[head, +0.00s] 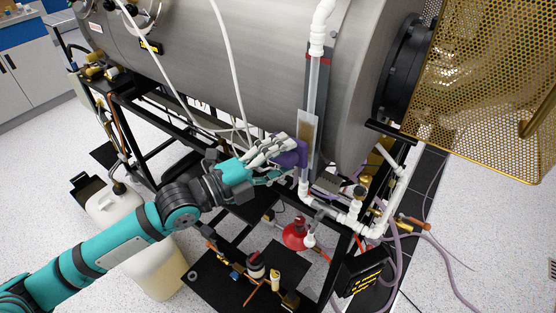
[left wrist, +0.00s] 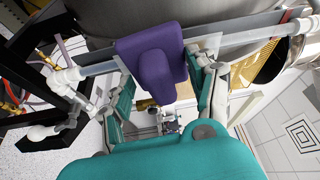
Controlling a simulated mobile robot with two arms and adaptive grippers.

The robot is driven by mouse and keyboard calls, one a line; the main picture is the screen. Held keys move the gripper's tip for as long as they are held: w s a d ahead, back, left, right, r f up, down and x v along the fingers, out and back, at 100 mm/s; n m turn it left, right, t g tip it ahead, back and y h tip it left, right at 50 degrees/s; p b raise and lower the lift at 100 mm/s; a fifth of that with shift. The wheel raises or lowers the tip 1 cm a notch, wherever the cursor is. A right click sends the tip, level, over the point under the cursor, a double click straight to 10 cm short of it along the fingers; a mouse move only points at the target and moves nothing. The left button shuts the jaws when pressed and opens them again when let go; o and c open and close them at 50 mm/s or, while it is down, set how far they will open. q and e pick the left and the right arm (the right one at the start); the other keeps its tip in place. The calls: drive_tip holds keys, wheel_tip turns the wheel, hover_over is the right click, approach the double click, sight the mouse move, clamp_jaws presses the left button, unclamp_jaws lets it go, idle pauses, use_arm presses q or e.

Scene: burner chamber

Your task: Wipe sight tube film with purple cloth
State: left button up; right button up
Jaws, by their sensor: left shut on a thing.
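The purple cloth (head: 291,154) is a folded pad held in the fingers of my left gripper (head: 274,154). The gripper is shut on it, and the cloth fills the space between the fingers in the left wrist view (left wrist: 153,62). The clear sight tube (head: 313,88) runs down the end of the grey chamber between white pipe fittings. A pale tan film patch (head: 307,127) shows on its lower part. The cloth is at the lower edge of this patch and covers part of the tube; I cannot tell if it presses on it. My right gripper is not in view.
The large grey chamber (head: 240,62) stands behind the tube. White pipes and valves (head: 345,217) and a red bulb (head: 295,235) lie below it. A gold perforated guard (head: 490,90) is at the right. A white jug (head: 155,268) stands under my left arm.

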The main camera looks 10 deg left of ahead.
sight(294, 165)
use_arm(q)
drive_tip(key=shift+w+d, duration=0.15)
drive_tip(key=shift+w, duration=0.2)
idle(0.5)
drive_tip(key=shift+w+d, duration=0.15)
drive_tip(key=shift+w, duration=0.3)
drive_tip(key=shift+s+d+r+p, duration=0.1)
drive_tip(key=shift+s+d+p, duration=0.15)
drive_tip(key=shift+d, duration=0.2)
drive_tip(key=shift+s+d+r+p, duration=0.15)
drive_tip(key=shift+d+p, duration=0.1)
drive_tip(key=shift+d, duration=0.15)
drive_tip(key=shift+s+d+f+p, duration=0.1)
drive_tip(key=shift+s+d+p, duration=0.15)
drive_tip(key=shift+d, duration=0.3)
drive_tip(key=shift+s+d+f+p, duration=0.15)
drive_tip(key=shift+d+p, duration=0.1)
drive_tip(key=shift+d, duration=0.25)
drive_tip(key=shift+w, duration=0.1)
